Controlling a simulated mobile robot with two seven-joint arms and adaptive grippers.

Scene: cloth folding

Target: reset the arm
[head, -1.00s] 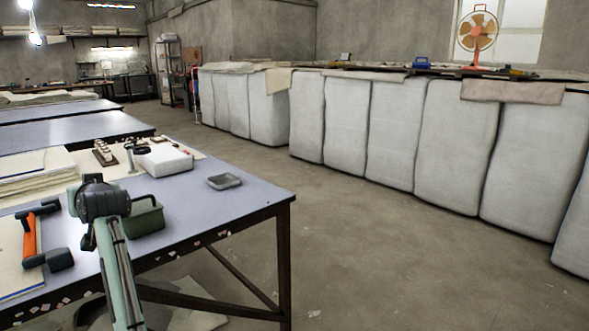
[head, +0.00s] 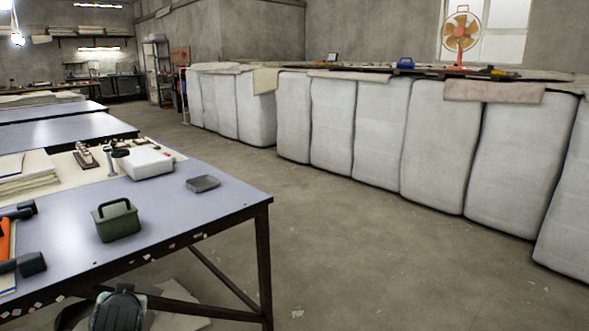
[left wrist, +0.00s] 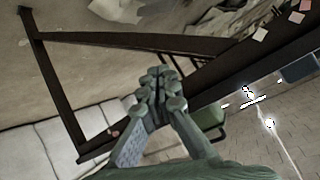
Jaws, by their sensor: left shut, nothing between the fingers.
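My left gripper (left wrist: 160,88) shows in the left wrist view with its fingers together and nothing between them. Near it in that picture are the dark table frame and the green box (left wrist: 208,117). In the head view a dark joint of my left arm shows at the bottom, in front of the table's near edge; the fingers are hidden there. My right gripper is in neither view.
The blue-grey table (head: 190,215) holds a green box (head: 117,220), a grey tray (head: 203,184), a white box (head: 146,162) and an orange-and-black tool (head: 8,240). Tall white bales (head: 378,130) line the back. The floor (head: 350,250) between is clear.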

